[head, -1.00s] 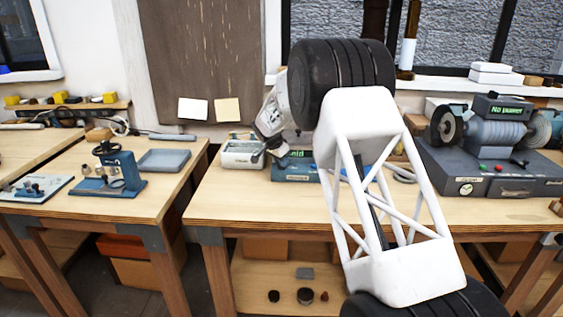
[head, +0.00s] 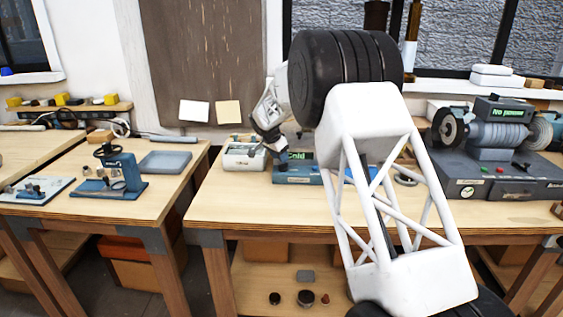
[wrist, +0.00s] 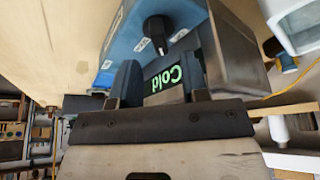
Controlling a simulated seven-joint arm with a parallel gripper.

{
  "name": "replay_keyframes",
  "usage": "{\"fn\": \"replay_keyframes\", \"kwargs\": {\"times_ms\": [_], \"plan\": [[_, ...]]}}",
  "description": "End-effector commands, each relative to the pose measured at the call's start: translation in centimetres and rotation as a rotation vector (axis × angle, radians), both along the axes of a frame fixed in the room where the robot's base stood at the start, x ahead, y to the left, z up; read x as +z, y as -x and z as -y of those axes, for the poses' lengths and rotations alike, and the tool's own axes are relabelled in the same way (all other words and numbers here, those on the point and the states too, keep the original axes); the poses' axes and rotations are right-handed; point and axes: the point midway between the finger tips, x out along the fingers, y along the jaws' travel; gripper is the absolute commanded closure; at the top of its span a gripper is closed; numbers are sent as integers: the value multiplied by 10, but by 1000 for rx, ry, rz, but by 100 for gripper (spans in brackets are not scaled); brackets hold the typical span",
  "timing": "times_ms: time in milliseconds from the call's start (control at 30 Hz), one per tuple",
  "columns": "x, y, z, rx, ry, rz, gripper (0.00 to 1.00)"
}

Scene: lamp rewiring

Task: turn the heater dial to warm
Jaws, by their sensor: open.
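The heater (head: 300,177) is a low blue box on the middle bench, with a green display (head: 300,156) reading "Cold". In the wrist view the heater (wrist: 125,45) shows its black dial (wrist: 157,28), with small white marks beside it, and the display (wrist: 163,79) upside down. My gripper (head: 278,158) is above the heater's left end in the head view. In the wrist view my gripper (wrist: 160,80) is open and empty, its two fingers either side of the display in the picture. The dial appears beyond the fingertips, apart from them.
A pale box device (head: 243,157) stands just left of the heater. A grey grinder machine (head: 495,165) with a "No power" display is at the right. A blue stand (head: 118,175) and grey tray (head: 165,161) sit on the left bench. The middle bench's front is clear.

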Motion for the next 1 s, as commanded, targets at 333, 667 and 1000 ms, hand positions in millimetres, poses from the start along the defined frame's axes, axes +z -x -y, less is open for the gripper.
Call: {"fn": "replay_keyframes", "kwargs": {"times_ms": [333, 667, 1000], "plan": [[31, 9, -10, 0, -1, 0, 58], [33, 10, -10, 0, -1, -1, 58], [33, 13, -5, 61, -6, -27, 100]]}}
